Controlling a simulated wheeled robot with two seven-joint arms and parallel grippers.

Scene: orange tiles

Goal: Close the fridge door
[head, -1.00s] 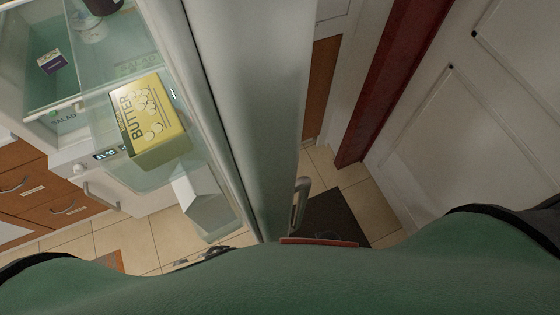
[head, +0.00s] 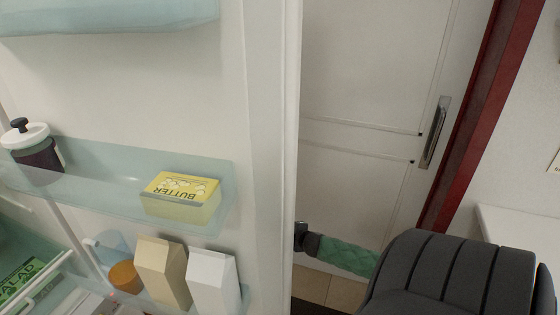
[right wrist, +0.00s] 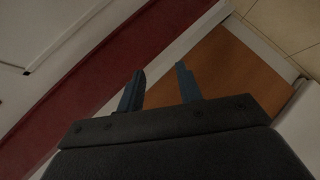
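The fridge door (head: 120,90) stands open and fills the left half of the head view. Its inner face with shelves is toward me, and its pale edge (head: 270,130) runs upright near the middle. My right arm comes in from the lower right. The dark end of that arm (head: 307,238) is beside the door's edge, and whether it touches is not clear. In the right wrist view my right gripper (right wrist: 159,88) has its two fingers apart, with nothing between them. The door's outer face and handle are hidden. My left gripper is not in view.
The door shelves hold a butter pack (head: 180,195), a white carton (head: 212,280), a cream carton (head: 162,272) and a dark jar (head: 36,150). Behind stands a white room door (head: 375,80) with a metal handle and red frame (head: 478,130). Tiled floor shows below.

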